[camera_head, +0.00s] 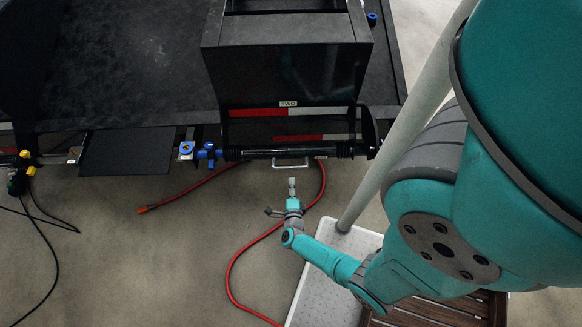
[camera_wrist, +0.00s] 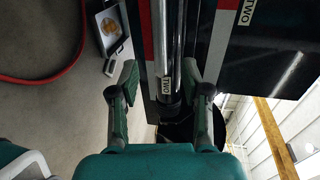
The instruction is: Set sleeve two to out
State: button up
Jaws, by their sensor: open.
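A trailer unit labelled TWO (camera_head: 288,103) has a dark bar (camera_head: 300,153) running along its front lower edge. Nothing shows held.
A pale bracket handle (camera_head: 290,166) sits under the bar. Blue fittings (camera_head: 207,152) are at its left end. A red hose (camera_head: 235,270) loops over the floor. A pale platform (camera_head: 330,280) stands at lower right. Open floor lies at lower left.

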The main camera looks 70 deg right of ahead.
aim_at(291, 167)
jog(key=x, duration=1)
jog(key=shift+w+d, duration=0.15)
grip_shut()
